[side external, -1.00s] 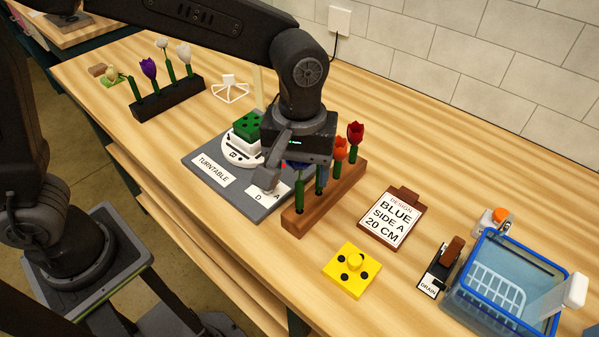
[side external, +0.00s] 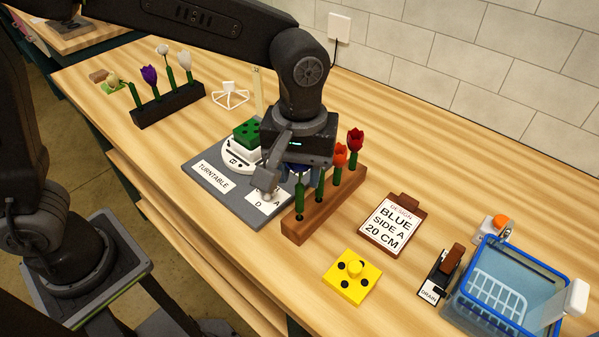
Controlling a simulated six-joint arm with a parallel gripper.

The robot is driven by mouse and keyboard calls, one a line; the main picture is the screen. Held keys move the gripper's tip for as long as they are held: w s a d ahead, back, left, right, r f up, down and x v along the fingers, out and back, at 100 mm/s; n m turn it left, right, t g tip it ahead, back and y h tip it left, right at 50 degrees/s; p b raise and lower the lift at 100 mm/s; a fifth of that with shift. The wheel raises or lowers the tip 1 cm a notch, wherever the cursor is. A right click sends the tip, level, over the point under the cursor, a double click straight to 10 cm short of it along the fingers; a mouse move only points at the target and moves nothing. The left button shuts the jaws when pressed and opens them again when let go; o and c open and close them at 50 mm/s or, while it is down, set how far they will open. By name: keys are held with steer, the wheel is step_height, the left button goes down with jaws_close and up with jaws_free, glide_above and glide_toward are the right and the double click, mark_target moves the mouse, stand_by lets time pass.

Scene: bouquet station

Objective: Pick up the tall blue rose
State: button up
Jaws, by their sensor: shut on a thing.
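The blue rose (side external: 299,195) stands in the wooden rack (side external: 327,206), its green stem upright at the rack's near end. Its blue bloom is mostly hidden under my gripper; only a little blue shows. My gripper (side external: 279,182) points down over that end of the rack and is shut on the rose. One finger shows left of the stem; the other finger and the exact contact are hidden. An orange flower (side external: 340,156) and a red flower (side external: 355,141) stand further along the same rack.
A grey turntable board (side external: 221,187) with a white base and green block lies left of the rack. A design card (side external: 392,221), yellow block (side external: 350,278), and blue basin (side external: 508,285) are to the right. A black flower rack (side external: 167,105) stands at back left.

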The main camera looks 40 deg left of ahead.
steer(key=r, duration=0.3)
steer(key=shift+a+r, duration=0.35)
steer(key=shift+a, duration=0.05)
steer(key=w+a+r, duration=0.1)
steer(key=a+r, duration=0.5)
steer(key=a, duration=0.4)
steer(key=shift+w+a+f+y, duration=0.25)
steer(key=shift+w+a+y, duration=0.1)
steer(key=shift+w+a, duration=0.7)
steer(key=shift+w+a+f+y, duration=0.3)
steer(key=shift+w+a, duration=0.5)
steer(key=shift+w, duration=0.5)
steer(key=shift+w+a+f+y, duration=0.2)
steer(key=shift+w+a+y, duration=0.15)
steer(key=shift+w+a, duration=0.7)
steer(key=shift+w+a+f, duration=0.15)
steer(key=shift+f, duration=1.8)
stand_by(0.9)
